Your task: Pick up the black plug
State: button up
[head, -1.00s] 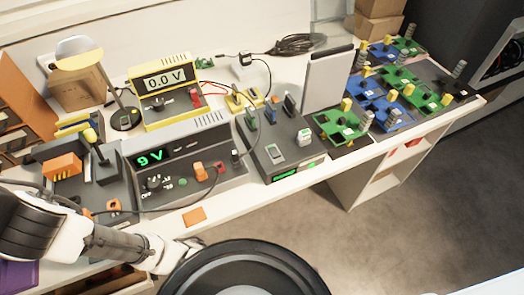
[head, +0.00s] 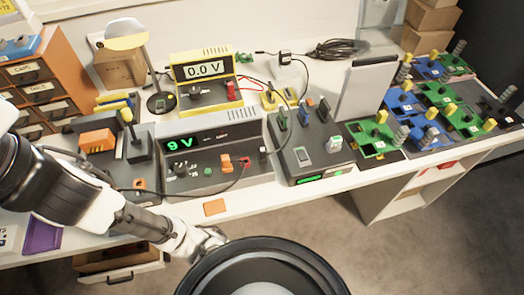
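A small black plug (head: 284,56) sits on a white block at the back of the bench, with a dark cable leading from it. Another small black plug-like piece (head: 263,151) is at the right end of the grey power supply. I cannot tell which one the task means. My gripper (head: 212,240) is low in front of the bench, far from both. Its fingers are small and partly hidden by a black round part, so I cannot see whether it is open or shut.
The grey power supply (head: 215,176) reads 9 V; a yellow meter (head: 203,96) stands behind it. A grey station (head: 307,173), green and blue boards (head: 403,104), a lamp (head: 126,35) and an orange drawer cabinet (head: 62,60) crowd the bench. A drawer (head: 120,275) stands open below.

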aim_at(263, 153)
jog(key=l+u, duration=0.15)
jog(key=u, duration=0.2)
jog(key=l+u, duration=0.1)
jog(key=u, duration=0.25)
jog(key=l+u, duration=0.15)
jog(key=u, duration=0.15)
jog(key=k+l+u, duration=0.2)
jog(key=l+u, duration=0.2)
jog(key=l, duration=0.25)
jog(key=k+l+u, duration=0.15)
jog(key=l, duration=0.15)
jog(key=k+l, duration=0.1)
jog(key=l, duration=0.2)
jog(key=k+l+u, duration=0.1)
jog(key=l, duration=0.2)
jog(key=k+l, duration=0.1)
jog(key=l, duration=0.2)
jog(key=i+l, duration=0.2)
jog(key=l, duration=0.2)
